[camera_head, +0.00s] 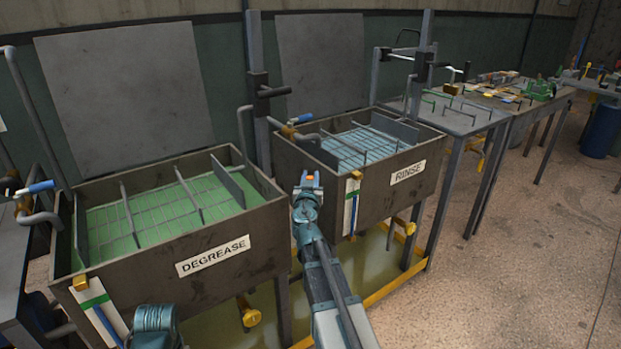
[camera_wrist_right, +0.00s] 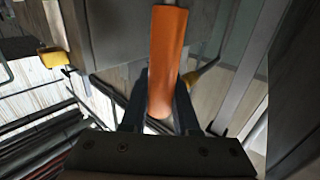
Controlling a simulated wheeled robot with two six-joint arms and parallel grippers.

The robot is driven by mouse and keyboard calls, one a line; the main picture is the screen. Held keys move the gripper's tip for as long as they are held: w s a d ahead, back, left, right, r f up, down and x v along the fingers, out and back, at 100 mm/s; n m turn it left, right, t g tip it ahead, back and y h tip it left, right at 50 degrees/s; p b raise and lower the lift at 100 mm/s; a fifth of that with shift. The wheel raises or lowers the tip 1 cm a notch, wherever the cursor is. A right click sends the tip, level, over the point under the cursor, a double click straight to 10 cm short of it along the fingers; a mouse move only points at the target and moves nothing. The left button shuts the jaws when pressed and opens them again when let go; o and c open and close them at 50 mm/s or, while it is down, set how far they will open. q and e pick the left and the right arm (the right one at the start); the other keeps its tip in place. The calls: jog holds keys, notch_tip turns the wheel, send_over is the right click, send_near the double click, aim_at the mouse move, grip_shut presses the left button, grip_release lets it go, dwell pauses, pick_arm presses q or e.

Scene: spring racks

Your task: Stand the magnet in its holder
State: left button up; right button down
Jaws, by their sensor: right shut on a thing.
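The magnet shows an orange handle (camera_wrist_right: 168,60) in the right wrist view, with a thin grey rod running off the top edge. My right gripper (camera_wrist_right: 160,115) is shut around the lower end of this handle. In the head view my right gripper (camera_head: 308,182) is between the two tanks, near the left end of the RINSE tank's front, and only a small orange bit of the handle shows. The magnet's far end is out of view. I cannot make out its holder in either view. A teal piece of my left arm shows at the bottom left, but not its gripper.
The DEGREASE tank (camera_head: 140,290) holds green liquid, and the RINSE tank (camera_head: 385,205) is to its right. A white gauge board (camera_head: 349,212) with a yellow block on top hangs on the RINSE front. Tables (camera_head: 455,118) stand farther right. The floor (camera_head: 540,250) at right is clear.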

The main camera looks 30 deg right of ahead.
jog(key=shift+f+b, duration=2.25)
jog(key=shift+f, duration=0.15)
pick_arm(q)
notch_tip(320, 180, down, 4)
jog(key=shift+f, duration=0.25)
pick_arm(e)
jog(key=c, duration=0.6)
grip_release()
jog(key=shift+r, duration=0.1)
jog(key=shift+s, duration=0.1)
